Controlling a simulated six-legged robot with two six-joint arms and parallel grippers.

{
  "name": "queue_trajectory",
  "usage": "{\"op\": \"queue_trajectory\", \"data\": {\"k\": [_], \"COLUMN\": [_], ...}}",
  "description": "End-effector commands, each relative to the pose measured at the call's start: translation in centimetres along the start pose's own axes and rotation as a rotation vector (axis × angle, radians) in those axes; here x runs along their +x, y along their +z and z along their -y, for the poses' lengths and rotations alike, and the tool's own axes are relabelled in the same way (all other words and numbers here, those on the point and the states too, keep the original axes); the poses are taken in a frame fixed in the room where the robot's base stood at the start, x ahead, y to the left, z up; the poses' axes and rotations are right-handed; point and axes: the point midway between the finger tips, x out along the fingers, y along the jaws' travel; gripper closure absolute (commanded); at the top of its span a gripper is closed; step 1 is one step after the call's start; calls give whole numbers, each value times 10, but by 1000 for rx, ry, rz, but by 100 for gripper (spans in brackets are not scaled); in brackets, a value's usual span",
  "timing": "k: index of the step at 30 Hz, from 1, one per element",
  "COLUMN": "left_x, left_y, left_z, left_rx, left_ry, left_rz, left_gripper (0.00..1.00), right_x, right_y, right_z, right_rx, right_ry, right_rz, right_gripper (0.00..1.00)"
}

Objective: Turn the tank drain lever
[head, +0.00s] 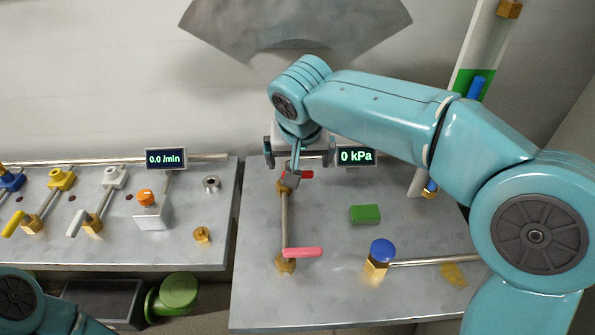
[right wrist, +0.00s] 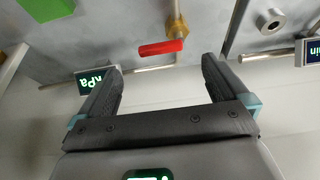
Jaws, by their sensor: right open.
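A red lever (head: 303,175) sits on a brass valve at the far end of a pipe on the right-hand bench, partly hidden by my right gripper (head: 291,168). A pink-red lever (head: 303,252) sits on a brass fitting at the near end of the same pipe. I cannot tell by label which is the tank drain lever. In the right wrist view, a red lever (right wrist: 162,47) on a brass valve (right wrist: 178,27) lies just beyond the gap of my open right gripper (right wrist: 162,66); the jaws hold nothing. My left gripper is not in view.
A display reading 0 kPa (head: 356,156) stands right of my right gripper. A green block (head: 365,214) and a blue knob (head: 382,250) are on the right bench. The left bench has yellow (head: 13,224) and white (head: 76,224) levers and an orange knob (head: 146,196). A gap separates the benches.

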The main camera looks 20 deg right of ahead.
Motion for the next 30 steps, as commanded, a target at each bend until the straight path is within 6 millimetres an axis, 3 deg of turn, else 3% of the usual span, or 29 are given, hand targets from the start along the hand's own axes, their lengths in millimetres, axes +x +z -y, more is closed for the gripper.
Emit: {"op": "queue_trajectory", "data": {"k": [3, 9, 21, 26, 27, 30], "left_x": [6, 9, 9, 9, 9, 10], "left_y": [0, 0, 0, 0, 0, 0], "left_z": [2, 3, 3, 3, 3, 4], "left_rx": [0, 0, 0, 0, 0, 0], "left_ry": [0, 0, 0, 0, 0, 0], "left_rz": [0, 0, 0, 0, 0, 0], "left_gripper": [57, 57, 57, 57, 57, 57], "right_x": [29, 56, 65, 64, 64, 65], "right_y": [0, -2, -4, -4, -4, -3], "right_z": [0, 1, 1, 1, 1, 1], "right_rx": [0, 1, 1, 1, 1, 5], "right_ry": [3, 0, 0, 0, 0, 2], "right_rz": [2, 1, -1, -1, -1, 0], "right_gripper": [0, 0, 0, 52, 56, 56]}}
